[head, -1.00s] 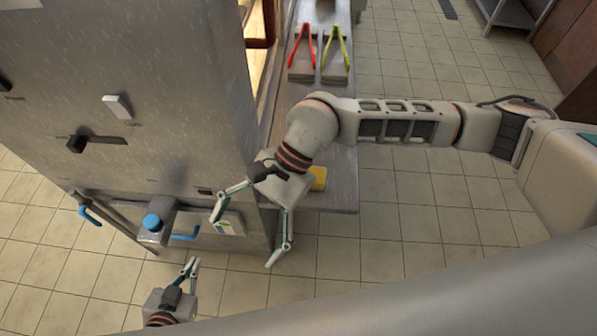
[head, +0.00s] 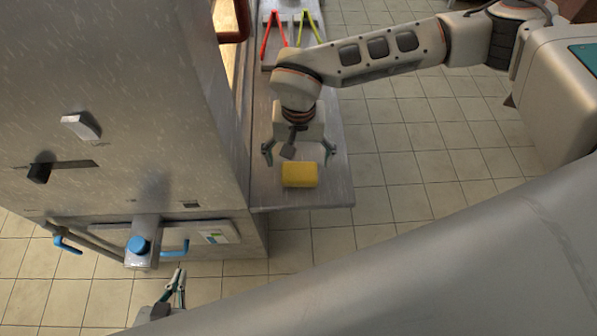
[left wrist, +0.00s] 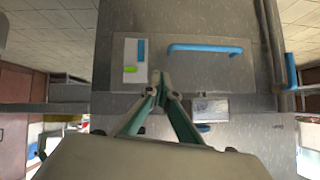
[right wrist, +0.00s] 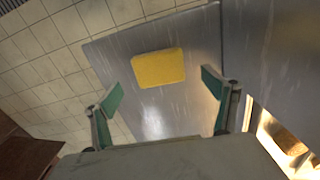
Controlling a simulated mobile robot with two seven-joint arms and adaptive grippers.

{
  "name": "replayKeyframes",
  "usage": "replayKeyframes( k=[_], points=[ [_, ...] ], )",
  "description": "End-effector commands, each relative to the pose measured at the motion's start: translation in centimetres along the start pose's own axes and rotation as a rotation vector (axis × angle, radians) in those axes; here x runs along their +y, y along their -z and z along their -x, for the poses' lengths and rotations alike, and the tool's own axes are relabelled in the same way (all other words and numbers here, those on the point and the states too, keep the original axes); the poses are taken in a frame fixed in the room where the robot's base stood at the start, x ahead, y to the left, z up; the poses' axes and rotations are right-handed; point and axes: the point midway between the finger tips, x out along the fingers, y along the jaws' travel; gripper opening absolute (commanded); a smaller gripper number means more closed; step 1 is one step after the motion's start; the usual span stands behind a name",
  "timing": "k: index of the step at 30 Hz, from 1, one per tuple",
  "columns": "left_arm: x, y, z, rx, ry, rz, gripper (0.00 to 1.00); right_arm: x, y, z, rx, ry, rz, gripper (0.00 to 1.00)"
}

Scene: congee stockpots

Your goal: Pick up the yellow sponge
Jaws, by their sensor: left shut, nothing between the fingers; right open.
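The yellow sponge (head: 300,174) lies flat on the near end of a narrow metal shelf (head: 325,199). My right gripper (head: 299,153) is open and empty above the shelf, with its fingers on either side of the sponge's line, just behind it in the head view. In the right wrist view the sponge (right wrist: 159,68) is ahead of the fingertips (right wrist: 160,88), between them and apart from both. My left gripper (head: 177,276) is shut and empty, low at the bottom of the head view; its fingertips (left wrist: 158,80) meet in the left wrist view.
A large metal cabinet (head: 110,130) stands left of the shelf, with a blue knob (head: 138,245) and blue handles low on it. Red tongs (head: 273,35) and yellow-green tongs (head: 309,28) lie farther back on the shelf. Tiled floor (head: 400,185) is clear to the right.

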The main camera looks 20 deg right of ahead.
Motion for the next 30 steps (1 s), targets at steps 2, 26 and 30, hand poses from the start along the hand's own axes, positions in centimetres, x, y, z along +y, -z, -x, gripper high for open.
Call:
replayKeyframes(
  k=[2, 26, 30],
  points=[
    [0.2, -0.4, -0.1, -0.004, -0.003, 0.001, 0.0, 0.2, -0.2, -1.5, -0.008, -0.003, -0.002, 0.85],
    [0.0, 1.0, -0.5, 0.024, -0.003, -0.006, 0.0, 0.2, -0.1, -4.2, -0.002, 0.0, -0.001, 0.44],
    [0.0, 0.8, -0.4, 0.021, -0.004, -0.005, 0.0, 0.2, -0.1, -4.2, -0.003, 0.0, -0.001, 0.44]
  ],
)
